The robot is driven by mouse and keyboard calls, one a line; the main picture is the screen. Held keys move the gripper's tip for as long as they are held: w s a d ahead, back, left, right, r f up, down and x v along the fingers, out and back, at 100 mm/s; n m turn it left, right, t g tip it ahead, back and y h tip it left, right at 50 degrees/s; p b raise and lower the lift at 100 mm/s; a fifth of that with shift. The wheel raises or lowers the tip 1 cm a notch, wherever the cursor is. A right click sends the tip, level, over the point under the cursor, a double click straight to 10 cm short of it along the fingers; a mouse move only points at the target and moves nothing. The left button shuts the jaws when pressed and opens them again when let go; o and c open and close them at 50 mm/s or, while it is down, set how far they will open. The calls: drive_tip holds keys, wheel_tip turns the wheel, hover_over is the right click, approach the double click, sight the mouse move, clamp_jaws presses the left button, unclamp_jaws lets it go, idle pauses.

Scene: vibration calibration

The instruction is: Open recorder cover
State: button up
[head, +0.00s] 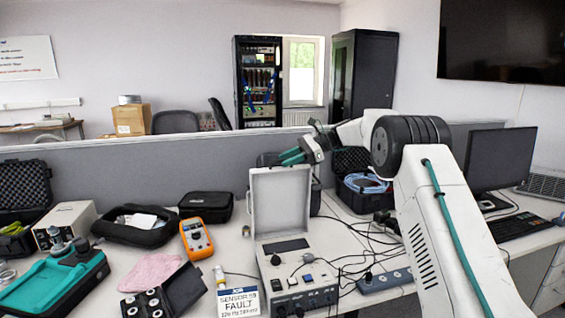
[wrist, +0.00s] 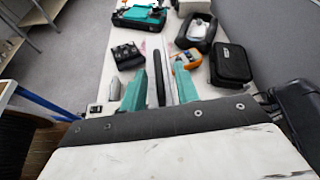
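The recorder (head: 290,275) is a grey case on the desk, with its panel of knobs and a dark display exposed. Its pale grey cover (head: 280,205) stands roughly upright at the back of the case. My gripper (head: 292,157) is at the cover's top edge, near its right corner, with its teal fingers pointing left. In the wrist view, the two fingers of my gripper (wrist: 160,88) are apart, with a thin dark and pale strip between them, probably the cover seen edge-on. I cannot tell whether they touch it.
A yellow multimeter (head: 196,239), a pink cloth (head: 150,272) and a fault sign (head: 240,302) lie left of the recorder. Black cables and a power strip (head: 384,281) lie to its right. A grey partition (head: 110,168) runs behind the desk.

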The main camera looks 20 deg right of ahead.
drive_tip(key=shift+v, duration=2.75)
drive_tip(key=s+a+r+n+h, duration=0.2)
drive_tip(key=s+a+r+n, duration=0.1)
drive_tip(key=s, duration=0.7)
drive_tip(key=s+a+r+n+g+h, duration=0.1)
drive_tip(key=s+a+r+n+h, duration=0.15)
drive_tip(key=s, duration=0.75)
drive_tip(key=s+a+r+n+h, duration=0.2)
drive_tip(key=s+a+h, duration=0.1)
drive_tip(key=s, duration=0.6)
drive_tip(key=s+d+f+n+h, duration=0.1)
drive_tip(key=s+f+n+h, duration=0.1)
drive_tip(key=s, duration=0.7)
drive_tip(key=s+d+f+n+h, duration=0.1)
drive_tip(key=s+f+n, duration=0.3)
drive_tip(key=s, duration=0.6)
drive_tip(key=s+d+f+n+t+h, duration=0.1)
drive_tip(key=s+d+f+n+h, duration=0.1)
drive_tip(key=s+f, duration=0.4)
drive_tip(key=s+n+h, duration=0.1)
drive_tip(key=s, duration=0.3)
